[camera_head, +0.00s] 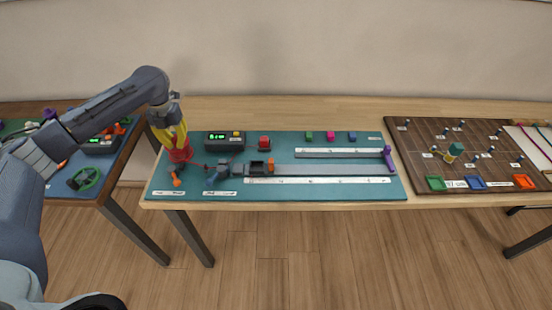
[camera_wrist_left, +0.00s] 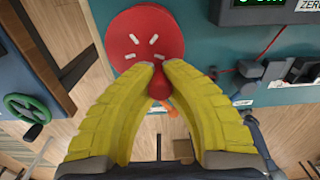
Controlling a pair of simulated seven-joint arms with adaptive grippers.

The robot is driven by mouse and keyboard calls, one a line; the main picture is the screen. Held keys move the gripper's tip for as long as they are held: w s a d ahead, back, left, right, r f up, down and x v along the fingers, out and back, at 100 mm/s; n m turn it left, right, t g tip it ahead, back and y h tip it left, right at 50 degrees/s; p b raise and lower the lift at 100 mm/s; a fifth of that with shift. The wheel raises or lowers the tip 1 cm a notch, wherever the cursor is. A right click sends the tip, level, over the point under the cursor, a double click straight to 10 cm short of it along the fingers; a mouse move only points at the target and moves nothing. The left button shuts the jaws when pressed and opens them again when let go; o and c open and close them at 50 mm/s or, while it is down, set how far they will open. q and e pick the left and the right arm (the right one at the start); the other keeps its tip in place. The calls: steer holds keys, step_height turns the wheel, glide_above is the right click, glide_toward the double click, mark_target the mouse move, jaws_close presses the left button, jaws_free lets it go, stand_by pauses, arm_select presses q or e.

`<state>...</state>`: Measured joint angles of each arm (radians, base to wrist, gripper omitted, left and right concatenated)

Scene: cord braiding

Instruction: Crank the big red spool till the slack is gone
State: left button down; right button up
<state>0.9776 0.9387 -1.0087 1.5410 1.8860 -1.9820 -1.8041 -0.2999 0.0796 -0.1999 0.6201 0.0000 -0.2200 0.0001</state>
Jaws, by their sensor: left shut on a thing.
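The big red spool (camera_head: 180,156) stands at the left end of the teal board. In the left wrist view its round red face (camera_wrist_left: 140,25) with several pale marks fills the top middle. My left gripper (camera_head: 179,147) reaches down over the spool from above. Its yellow fingers (camera_wrist_left: 159,72) are closed around a small red knob (camera_wrist_left: 160,88) at the spool's near edge. The fingers hide part of the knob. A thin red line (camera_wrist_left: 270,46) shows right of the spool; I cannot tell how tight it is. My right gripper is not in view.
An orange piece (camera_head: 177,179) sits just in front of the spool. A display box (camera_head: 220,140) and a grey clamp-like part (camera_head: 218,171) stand to its right. A long grey rail (camera_head: 330,169) ends at a purple post (camera_head: 389,158). A green handwheel (camera_head: 84,178) is on the left table.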

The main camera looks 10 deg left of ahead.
arm_select(q)
steer(key=shift+s+a, duration=0.35)
steer(key=shift+a, duration=0.65)
steer(key=c, duration=1.5)
jaws_free()
steer(key=shift+o, duration=0.2)
steer(key=shift+r, duration=0.1)
